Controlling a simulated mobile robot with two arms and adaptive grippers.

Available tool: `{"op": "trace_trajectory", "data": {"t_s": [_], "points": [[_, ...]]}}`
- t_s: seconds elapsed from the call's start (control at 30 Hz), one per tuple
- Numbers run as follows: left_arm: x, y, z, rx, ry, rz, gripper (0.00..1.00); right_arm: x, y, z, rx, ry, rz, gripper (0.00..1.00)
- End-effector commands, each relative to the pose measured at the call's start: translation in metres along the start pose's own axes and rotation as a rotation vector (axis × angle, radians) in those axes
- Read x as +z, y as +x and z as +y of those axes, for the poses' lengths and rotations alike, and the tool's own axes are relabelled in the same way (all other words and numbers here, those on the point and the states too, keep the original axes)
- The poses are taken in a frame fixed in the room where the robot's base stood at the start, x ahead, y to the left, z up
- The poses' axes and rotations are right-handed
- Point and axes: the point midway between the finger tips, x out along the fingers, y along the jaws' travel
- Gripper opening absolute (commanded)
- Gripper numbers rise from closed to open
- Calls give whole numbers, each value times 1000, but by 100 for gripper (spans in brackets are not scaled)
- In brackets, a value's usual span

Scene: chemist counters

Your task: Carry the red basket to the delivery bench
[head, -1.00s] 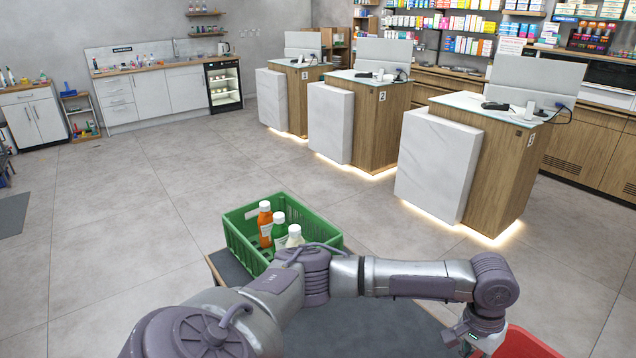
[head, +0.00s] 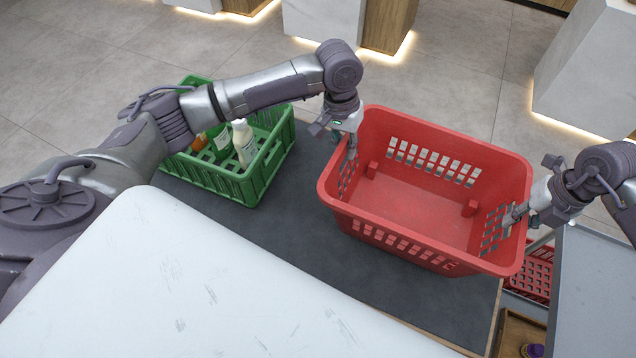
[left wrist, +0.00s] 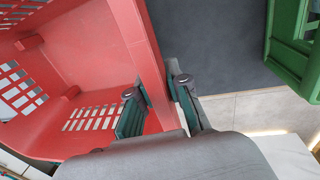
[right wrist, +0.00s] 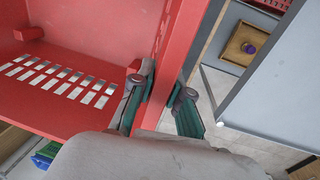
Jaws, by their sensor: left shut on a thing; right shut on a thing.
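The red basket (head: 420,200) is empty and sits over the dark table top (head: 290,230) in the head view; I cannot tell whether it touches the top. My left gripper (head: 349,150) is shut on the basket's left wall, with one finger inside and one outside, as the left wrist view (left wrist: 158,105) shows. My right gripper (head: 512,215) is shut on the right wall in the same way, seen also in the right wrist view (right wrist: 165,105). The delivery bench cannot be made out for certain.
A green crate (head: 270,165) with bottles (head: 243,143) stands left of the basket, partly behind my left arm. A grey surface (head: 590,290) lies at the right. Another red basket (head: 530,278) and a wooden tray (head: 517,330) are lower down between them. Lit counters stand beyond.

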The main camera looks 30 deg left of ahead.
Motion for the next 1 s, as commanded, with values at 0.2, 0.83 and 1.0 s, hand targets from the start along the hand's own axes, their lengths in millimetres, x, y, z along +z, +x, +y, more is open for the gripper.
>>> {"op": "trace_trajectory", "data": {"t_s": [0.2,0.83,1.0], "points": [[1,-1,9,19,10,0,0,0,-1,8,17,-9,-2,0],[1,18,6,19,10,1,0,0,18,6,17,-9,-2,0],[1,30,4,19,10,1,0,0,30,4,18,-9,-3,0]]}}
